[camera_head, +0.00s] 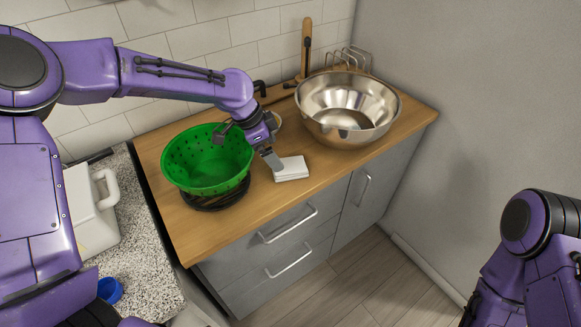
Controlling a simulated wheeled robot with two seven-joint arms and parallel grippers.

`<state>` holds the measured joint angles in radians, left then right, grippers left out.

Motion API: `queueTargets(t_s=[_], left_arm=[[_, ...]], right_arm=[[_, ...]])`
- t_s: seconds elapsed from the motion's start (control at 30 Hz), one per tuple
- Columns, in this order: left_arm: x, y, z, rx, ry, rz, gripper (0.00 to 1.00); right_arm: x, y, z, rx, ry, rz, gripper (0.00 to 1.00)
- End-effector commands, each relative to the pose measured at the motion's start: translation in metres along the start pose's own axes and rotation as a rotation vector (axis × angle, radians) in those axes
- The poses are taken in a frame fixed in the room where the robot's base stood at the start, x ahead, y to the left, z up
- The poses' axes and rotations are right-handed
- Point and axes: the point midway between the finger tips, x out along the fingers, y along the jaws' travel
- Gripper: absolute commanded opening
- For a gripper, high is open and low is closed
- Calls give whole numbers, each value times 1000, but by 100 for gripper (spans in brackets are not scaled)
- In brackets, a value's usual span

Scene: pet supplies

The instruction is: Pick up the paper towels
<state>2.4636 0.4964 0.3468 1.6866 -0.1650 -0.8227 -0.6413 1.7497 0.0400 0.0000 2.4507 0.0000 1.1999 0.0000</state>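A small white stack of folded paper towels (291,169) lies flat on the wooden countertop, right of the green colander and in front of the metal bowl. My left gripper (249,154) reaches over the counter from the left. Its grey fingers look spread apart, one close to the left edge of the paper towels and the other over the colander's rim. Nothing shows between them. Whether the near finger touches the towels I cannot tell. My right arm shows at the lower right, but its gripper is out of view.
A green colander (196,167) sits on a dark round base at the counter's left. A large metal bowl (347,108) stands at the right. A wooden-handled utensil (306,47) and a wire rack (347,59) are behind. The wooden counter (245,222) is clear along its front.

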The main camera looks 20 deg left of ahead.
Motion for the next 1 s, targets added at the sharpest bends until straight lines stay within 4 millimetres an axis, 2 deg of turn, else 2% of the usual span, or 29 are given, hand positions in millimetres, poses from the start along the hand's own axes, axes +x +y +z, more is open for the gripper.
queueTargets(t_s=[0.17, 0.3, 0.4, 0.67, 0.77, 0.8, 0.87, 0.93, 0.97, 1.0], left_arm=[[20, 0, 0, -1, -2, 1, 100], [44, 1, 0, 0, -4, 4, 100], [61, 1, 1, -1, -2, 1, 100], [68, 0, 1, 1, -1, -2, 100], [68, 0, 1, 1, -1, -2, 71], [68, 0, 1, 0, 0, -2, 58], [68, 0, 1, 0, 0, -2, 41], [68, 0, 1, 0, 0, -2, 41], [68, 0, 1, 0, 0, -2, 36], [68, 0, 1, 0, 0, -2, 36]], right_arm=[[-7, 0, -3, 0, 1, 0, 43], [-20, 2, -9, 0, 1, 0, 43], [-21, 2, -9, 0, 1, -1, 43], [-20, 2, -9, 0, 1, -1, 43], [-20, 2, -9, 0, 1, 0, 43], [-20, 2, -9, 0, 1, 0, 43], [-20, 2, -9, 0, 1, 0, 43], [-20, 2, -9, 0, 1, 0, 43], [-20, 2, -9, 0, 1, 0, 43], [-20, 2, -9, 0, 1, 0, 43]])
